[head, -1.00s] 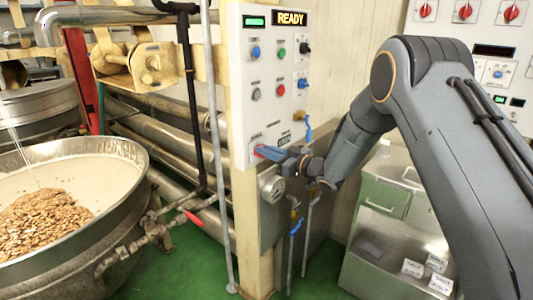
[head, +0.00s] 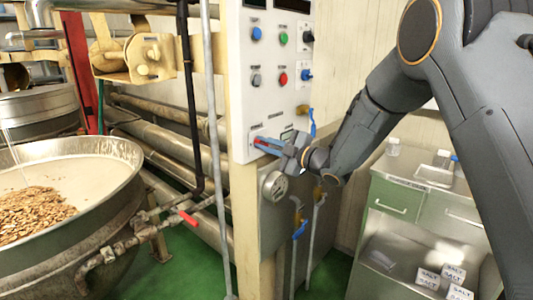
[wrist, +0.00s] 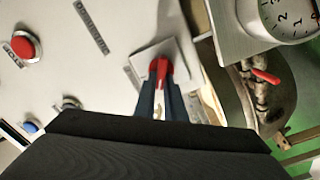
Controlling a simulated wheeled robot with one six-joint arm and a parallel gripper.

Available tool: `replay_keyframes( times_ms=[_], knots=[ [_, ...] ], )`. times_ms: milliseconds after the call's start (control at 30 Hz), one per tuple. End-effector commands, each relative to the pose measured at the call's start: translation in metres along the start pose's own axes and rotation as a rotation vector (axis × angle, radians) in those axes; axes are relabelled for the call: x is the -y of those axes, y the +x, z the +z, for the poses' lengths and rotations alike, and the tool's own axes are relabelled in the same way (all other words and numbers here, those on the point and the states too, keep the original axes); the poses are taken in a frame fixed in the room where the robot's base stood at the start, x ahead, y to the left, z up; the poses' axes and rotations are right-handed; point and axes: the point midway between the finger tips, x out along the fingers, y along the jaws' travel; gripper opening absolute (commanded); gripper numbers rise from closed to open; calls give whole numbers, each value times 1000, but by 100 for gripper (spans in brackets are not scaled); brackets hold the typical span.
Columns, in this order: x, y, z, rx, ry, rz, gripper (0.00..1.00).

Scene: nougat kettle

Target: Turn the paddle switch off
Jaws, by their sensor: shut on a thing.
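The red paddle switch (wrist: 160,69) sits on a pale square plate on the white control panel, seen in the wrist view. In the head view, it shows only as a small bit of red at the panel's lower part. My gripper (wrist: 161,88) is shut on the paddle, with a blue finger on each side of its lower part. In the head view my gripper (head: 263,145) reaches to the panel from the right. The fingers hide part of the paddle.
The white panel (head: 240,90) carries several knobs and buttons; its top displays are dark and cut off. A round gauge (wrist: 293,18) is close by my gripper. Valve pipes (head: 299,240) hang below.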

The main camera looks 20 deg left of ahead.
Motion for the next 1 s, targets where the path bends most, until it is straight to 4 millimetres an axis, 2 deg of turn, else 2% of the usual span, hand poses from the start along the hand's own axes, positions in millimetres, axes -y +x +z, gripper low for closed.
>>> replay_keyframes(
  times_ms=[33, 500, 1000],
  knots=[
    [5, 0, 2, -2, -45, -2, 0],
    [10, 0, 3, -4, -426, -3, 0],
    [10, 0, 2, -2, -577, -5, 0]
  ],
)
